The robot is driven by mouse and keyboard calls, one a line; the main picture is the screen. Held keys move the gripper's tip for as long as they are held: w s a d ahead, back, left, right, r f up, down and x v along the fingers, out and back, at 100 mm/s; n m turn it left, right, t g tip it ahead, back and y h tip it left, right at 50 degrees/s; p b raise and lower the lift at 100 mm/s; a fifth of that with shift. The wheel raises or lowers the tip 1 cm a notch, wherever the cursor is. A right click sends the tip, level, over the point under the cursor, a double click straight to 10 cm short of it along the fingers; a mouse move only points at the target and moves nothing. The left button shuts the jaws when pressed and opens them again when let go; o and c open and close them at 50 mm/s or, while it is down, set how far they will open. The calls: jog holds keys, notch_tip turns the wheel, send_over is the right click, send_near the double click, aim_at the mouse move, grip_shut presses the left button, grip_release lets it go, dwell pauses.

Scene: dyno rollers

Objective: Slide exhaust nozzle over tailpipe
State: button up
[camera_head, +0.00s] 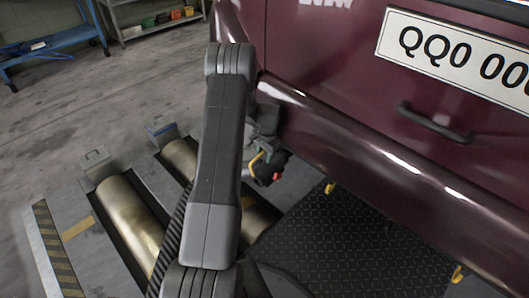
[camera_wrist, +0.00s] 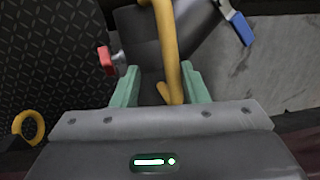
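The exhaust nozzle (camera_head: 268,168), dark with a yellow handle and a red knob, is at my gripper, low beside the car's rear bumper in the head view. In the wrist view the grey nozzle body (camera_wrist: 140,38) lies just beyond my gripper (camera_wrist: 159,70). The yellow bar (camera_wrist: 172,50) runs down between the two green fingers, and the red knob (camera_wrist: 106,60) is at the left. The tailpipe is not visible in either view.
The dark red car (camera_head: 340,120) fills the right, with its bumper close to my gripper. Metal rollers (camera_head: 130,215) lie in the floor at left. A black tread plate (camera_head: 345,240) with yellow rings lies under the bumper. A blue bench (camera_head: 50,45) and shelf stand behind.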

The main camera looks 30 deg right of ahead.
jog(key=shift+s+f, duration=0.15)
notch_tip(320, 180, up, 14)
jog(key=s+p, duration=0.1)
jog(key=p, duration=0.3)
jog(key=shift+s+d+p, duration=0.15)
jog(key=shift+d+p, duration=0.1)
jog(key=shift+p, duration=0.15)
jog(key=f+b, duration=0.1)
jog(key=f, duration=0.3)
jog(key=w+f+b, duration=0.1)
jog(key=f+b, duration=0.1)
jog(key=f, duration=0.3)
jog(key=f+b, duration=0.1)
jog(key=f, duration=0.4)
jog(key=shift+w+a+b, duration=0.25)
jog(key=shift+a+b, duration=0.05)
jog(key=shift+b, duration=0.1)
jog(key=shift+r, duration=0.15)
